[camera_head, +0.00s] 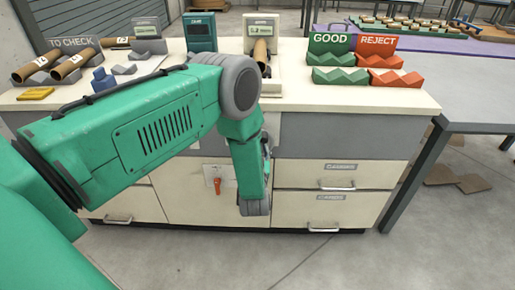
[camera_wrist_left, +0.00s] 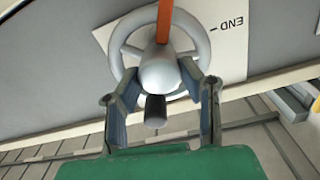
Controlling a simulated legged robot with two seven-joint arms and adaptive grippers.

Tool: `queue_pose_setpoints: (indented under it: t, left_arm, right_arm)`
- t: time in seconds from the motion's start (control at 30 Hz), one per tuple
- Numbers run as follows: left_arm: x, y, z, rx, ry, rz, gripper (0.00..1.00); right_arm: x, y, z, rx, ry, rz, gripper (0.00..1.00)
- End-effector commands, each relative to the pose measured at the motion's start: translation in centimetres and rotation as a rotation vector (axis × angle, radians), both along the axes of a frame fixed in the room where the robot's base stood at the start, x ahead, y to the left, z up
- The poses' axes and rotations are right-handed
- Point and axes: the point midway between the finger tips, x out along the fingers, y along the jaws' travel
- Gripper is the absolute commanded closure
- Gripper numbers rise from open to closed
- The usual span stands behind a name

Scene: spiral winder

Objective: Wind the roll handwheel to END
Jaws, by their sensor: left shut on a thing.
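The roll handwheel (camera_wrist_left: 204,46) is a grey ring with a rounded pale hub in the left wrist view. A dark knob (camera_wrist_left: 155,111) sticks out below the hub, and an orange bar (camera_wrist_left: 165,20) crosses the wheel at the top. My left gripper (camera_wrist_left: 160,72) is shut on the handwheel, with one finger on each side of the hub. The END label (camera_wrist_left: 227,24), upside down on a white plate, is right of the wheel, and the bar is apart from it. In the head view my left arm hides the wheel and fingers. My right gripper is not in view.
The bench top (camera_head: 300,101) holds cardboard rolls (camera_head: 73,67), GOOD racks (camera_head: 340,76) and REJECT racks (camera_head: 395,80). Below are drawers with handles (camera_head: 338,187) and a red lever (camera_head: 217,186) on the front. The floor (camera_head: 330,255) before the bench looks clear.

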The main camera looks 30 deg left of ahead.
Motion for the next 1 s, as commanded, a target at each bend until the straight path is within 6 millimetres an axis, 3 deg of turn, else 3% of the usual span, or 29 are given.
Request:
queue_pose_setpoints:
  t: [1.0]
  left_arm:
    - [-0.2, -0.5, -0.8, 0.772, 0.489, -0.008, 0.96]
  right_arm:
    - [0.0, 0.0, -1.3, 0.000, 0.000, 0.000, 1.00]
